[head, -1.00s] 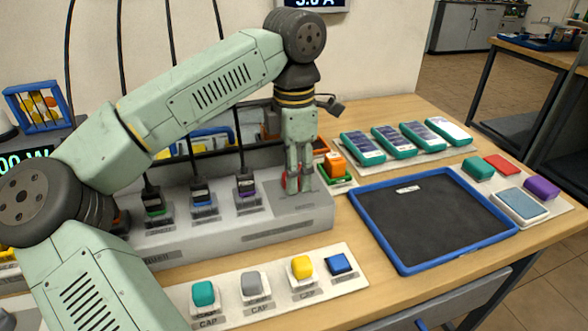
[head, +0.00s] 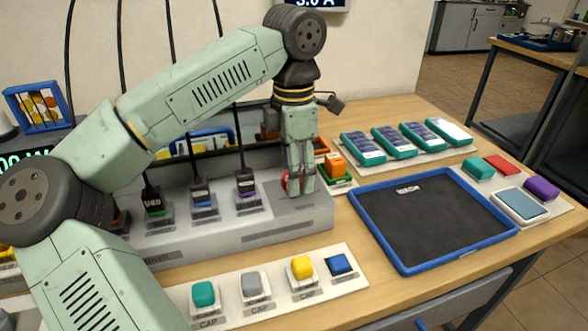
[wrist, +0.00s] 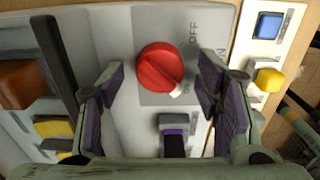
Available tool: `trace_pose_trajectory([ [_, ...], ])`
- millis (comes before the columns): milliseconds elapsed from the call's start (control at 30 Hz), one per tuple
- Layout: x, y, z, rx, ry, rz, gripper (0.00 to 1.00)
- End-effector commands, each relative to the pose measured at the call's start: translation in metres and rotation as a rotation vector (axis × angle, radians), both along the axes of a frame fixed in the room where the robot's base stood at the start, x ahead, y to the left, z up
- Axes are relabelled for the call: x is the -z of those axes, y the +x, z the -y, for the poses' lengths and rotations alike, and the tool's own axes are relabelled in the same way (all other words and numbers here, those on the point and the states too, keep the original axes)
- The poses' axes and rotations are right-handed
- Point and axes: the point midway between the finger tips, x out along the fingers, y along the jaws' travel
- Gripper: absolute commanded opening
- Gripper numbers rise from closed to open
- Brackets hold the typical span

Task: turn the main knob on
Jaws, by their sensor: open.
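The red main knob (wrist: 160,67) sits on a grey plate on the power strip, with a white pointer mark at its lower right edge in the wrist view. An OFF label shows above and right of it; another label is partly covered by a finger. My gripper (wrist: 160,84) is open, with one finger on each side of the knob and visible gaps between. In the head view my gripper (head: 301,188) points down at the right end of the strip and hides most of the knob (head: 286,183).
Several black plugs with cables stand in the strip (head: 240,222) left of the knob. An orange block (head: 335,164) stands close behind my gripper's right side. Coloured caps line the front; a blue-rimmed tray (head: 430,262) lies to the right.

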Motion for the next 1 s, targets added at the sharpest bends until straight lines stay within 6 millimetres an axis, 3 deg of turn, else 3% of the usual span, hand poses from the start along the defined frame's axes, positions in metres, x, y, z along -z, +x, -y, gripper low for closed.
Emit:
trace_pose_trajectory([
  [500,-0.098,0.0,0.0,-0.001,0.001,0.003,0.59],
  [700,-0.114,0.0,0.0,-0.001,0.001,0.002,0.59],
  [1000,-0.116,0.0,0.0,0.0,-0.001,0.001,0.59],
])
